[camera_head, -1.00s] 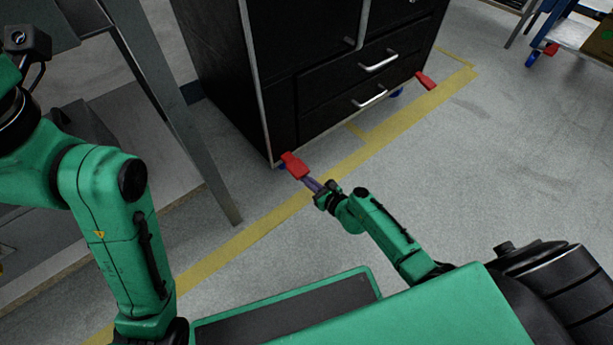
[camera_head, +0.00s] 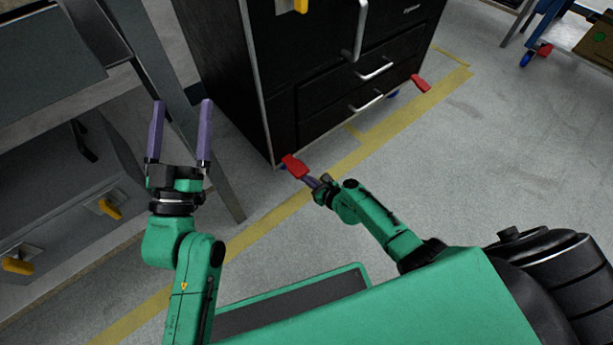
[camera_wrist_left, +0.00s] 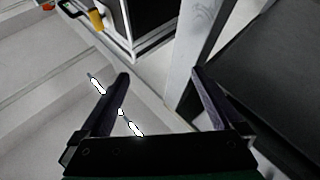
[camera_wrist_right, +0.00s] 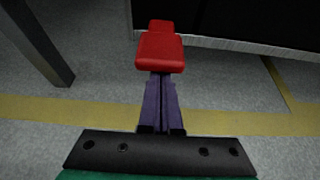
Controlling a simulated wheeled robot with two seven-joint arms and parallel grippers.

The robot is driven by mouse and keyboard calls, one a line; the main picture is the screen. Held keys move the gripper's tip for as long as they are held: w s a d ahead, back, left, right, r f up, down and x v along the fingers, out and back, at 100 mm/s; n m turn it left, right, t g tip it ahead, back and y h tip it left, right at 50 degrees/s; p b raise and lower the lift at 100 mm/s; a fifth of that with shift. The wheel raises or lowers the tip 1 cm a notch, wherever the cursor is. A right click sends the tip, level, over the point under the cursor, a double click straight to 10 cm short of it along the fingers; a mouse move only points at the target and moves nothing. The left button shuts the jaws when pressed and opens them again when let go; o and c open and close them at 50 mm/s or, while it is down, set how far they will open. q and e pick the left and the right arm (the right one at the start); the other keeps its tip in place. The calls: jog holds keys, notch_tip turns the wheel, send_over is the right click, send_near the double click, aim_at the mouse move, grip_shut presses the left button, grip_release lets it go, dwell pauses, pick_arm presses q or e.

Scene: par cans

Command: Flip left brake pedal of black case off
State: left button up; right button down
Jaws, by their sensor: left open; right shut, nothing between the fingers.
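The black case (camera_head: 300,75) stands on the floor at the upper middle of the head view. Its left brake pedal (camera_head: 294,166) is red and sits at the bottom front left corner; it also shows in the right wrist view (camera_wrist_right: 160,52). The right brake pedal (camera_head: 420,83) is red, at the far corner. My right gripper (camera_head: 307,180) is shut and empty, its fingertips right at the left pedal's front edge; whether they touch, I cannot tell. My left gripper (camera_head: 180,108) is open and empty, raised at the left, well away from the pedal.
A grey bench with a metal leg (camera_head: 200,150) stands left of the case, near my left gripper. Grey drawers with yellow handles (camera_head: 108,208) are below it. A yellow floor line (camera_head: 350,160) runs past the case.

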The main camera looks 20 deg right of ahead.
jog(key=r+g+p, duration=0.1)
jog(key=p, duration=0.3)
jog(key=shift+r, duration=0.55)
pick_arm(q)
jog(key=s+d+f+g+y, duration=0.1)
jog(key=s+f+g, duration=0.4)
jog(key=f, duration=0.8)
jog(key=s+d+f+n+g+y, duration=0.1)
jog(key=s+f+g, duration=0.4)
jog(key=f, duration=0.8)
jog(key=s, duration=0.3)
jog(key=shift+d+f, duration=0.15)
jog(key=shift+f, duration=0.05)
jog(key=shift+r+g+p, duration=0.15)
jog(key=shift+g+p, duration=0.15)
jog(key=shift+p, duration=0.15)
pick_arm(e)
jog(key=shift+r, duration=0.2)
pick_arm(q)
jog(key=shift+w+r, duration=0.1)
jog(key=shift+r, duration=0.05)
pick_arm(e)
jog(key=shift+w+r, duration=0.15)
jog(key=shift+r, duration=0.05)
